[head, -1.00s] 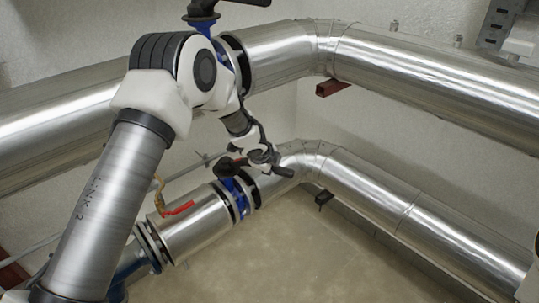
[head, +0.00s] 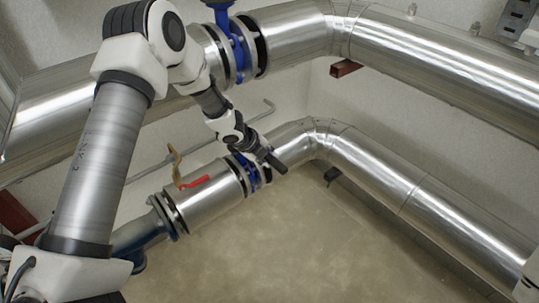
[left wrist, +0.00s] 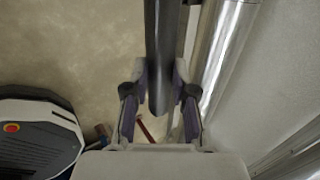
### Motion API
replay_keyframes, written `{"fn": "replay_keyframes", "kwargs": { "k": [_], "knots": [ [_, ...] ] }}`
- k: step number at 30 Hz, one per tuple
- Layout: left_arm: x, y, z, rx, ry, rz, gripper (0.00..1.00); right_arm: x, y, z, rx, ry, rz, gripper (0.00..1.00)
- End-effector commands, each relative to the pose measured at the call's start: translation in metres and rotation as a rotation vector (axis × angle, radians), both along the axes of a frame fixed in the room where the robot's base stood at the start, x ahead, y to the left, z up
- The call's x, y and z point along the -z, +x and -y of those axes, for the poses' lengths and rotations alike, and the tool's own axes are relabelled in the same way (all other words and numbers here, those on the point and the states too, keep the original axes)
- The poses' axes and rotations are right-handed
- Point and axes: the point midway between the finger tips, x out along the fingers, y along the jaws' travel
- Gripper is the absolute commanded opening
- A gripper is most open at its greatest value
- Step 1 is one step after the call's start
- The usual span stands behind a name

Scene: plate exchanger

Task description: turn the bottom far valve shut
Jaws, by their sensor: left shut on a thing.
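The bottom far valve has a blue body (head: 249,172) on the lower pipe in the head view. Its black lever (head: 272,160) points down and to the right, roughly across the pipe. My left gripper (head: 258,149) is on this lever from above. In the left wrist view the dark lever (left wrist: 160,50) runs between the two fingers of the left gripper (left wrist: 160,92), which is shut on it. The lever's hub is mostly hidden behind the gripper in the head view. My right gripper is not in view.
A small red lever (head: 195,182) on a brass fitting stands on the lower pipe (head: 205,198) left of the valve. The floor (head: 300,245) below is clear.

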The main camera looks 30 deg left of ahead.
Motion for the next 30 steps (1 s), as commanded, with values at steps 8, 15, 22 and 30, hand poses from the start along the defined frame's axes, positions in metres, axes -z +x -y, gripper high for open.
{"fn": "replay_keyframes", "kwargs": {
  "k": [8, 15, 22, 30],
  "knots": [
    [0.003, -0.003, 0.0, 0.002, 0.004, -0.009, 0.51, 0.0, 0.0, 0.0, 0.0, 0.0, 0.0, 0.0],
    [0.002, -0.002, 0.0, 0.001, 0.003, -0.005, 0.51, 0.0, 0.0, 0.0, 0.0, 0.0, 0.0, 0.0],
    [-0.02, -0.014, -0.006, -0.002, 0.0, -0.002, 0.51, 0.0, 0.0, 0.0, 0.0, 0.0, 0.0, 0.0],
    [-0.058, -0.039, -0.018, -0.001, 0.002, -0.004, 0.51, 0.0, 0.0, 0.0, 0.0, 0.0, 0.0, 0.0]
  ]
}}
